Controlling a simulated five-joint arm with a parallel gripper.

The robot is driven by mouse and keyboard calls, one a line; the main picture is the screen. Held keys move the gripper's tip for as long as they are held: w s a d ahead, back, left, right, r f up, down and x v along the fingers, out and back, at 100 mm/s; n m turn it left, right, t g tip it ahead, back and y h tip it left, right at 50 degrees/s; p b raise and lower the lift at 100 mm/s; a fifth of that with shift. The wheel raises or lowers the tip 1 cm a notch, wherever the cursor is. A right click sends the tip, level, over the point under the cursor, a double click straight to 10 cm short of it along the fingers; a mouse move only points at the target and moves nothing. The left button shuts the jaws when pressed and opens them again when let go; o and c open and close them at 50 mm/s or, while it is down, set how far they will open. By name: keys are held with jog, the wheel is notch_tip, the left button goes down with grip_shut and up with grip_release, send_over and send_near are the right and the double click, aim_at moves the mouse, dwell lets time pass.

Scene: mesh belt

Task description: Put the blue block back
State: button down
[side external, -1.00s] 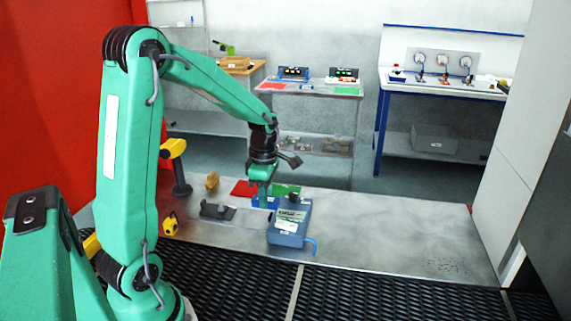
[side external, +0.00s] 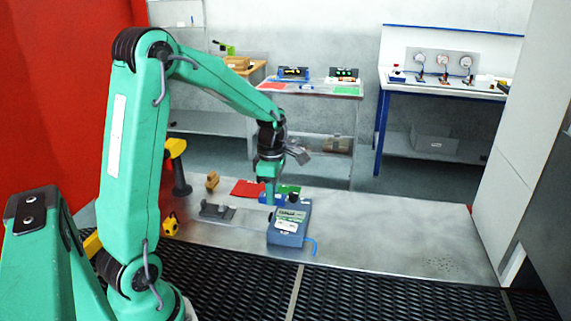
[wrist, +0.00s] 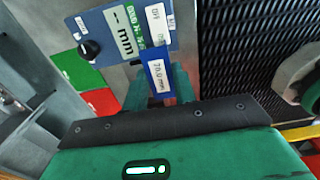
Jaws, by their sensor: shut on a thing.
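The blue block (wrist: 157,75), with a white label that seems to read 20.0 mm, is between my gripper's green fingers in the wrist view. My gripper (wrist: 159,88) is shut on it. In the side external view my gripper (side external: 270,200) points down just left of the blue-grey measuring box. There the block cannot be told apart from the blue patch (side external: 265,198) behind the fingers. Whether the block touches anything below is unclear.
The measuring box (side external: 288,226) with knob and blue cable stands close to my gripper; it also shows in the wrist view (wrist: 125,35). A red patch (side external: 247,188) and a green patch (side external: 287,190) lie behind. A dark grey fixture (side external: 217,211) is left. The bench's right side is clear.

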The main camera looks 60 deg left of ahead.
jog(key=w+d, duration=0.2)
jog(key=w, duration=0.8)
jog(key=w+d, duration=0.2)
jog(key=w, duration=0.8)
jog(key=shift+w+f, duration=0.25)
send_over(321, 199)
notch_tip(321, 199, down, 7)
jog(key=shift+a, duration=0.15)
jog(key=shift+f, duration=2)
jog(key=shift+f, duration=0.15)
jog(key=c, duration=1.1)
grip_release()
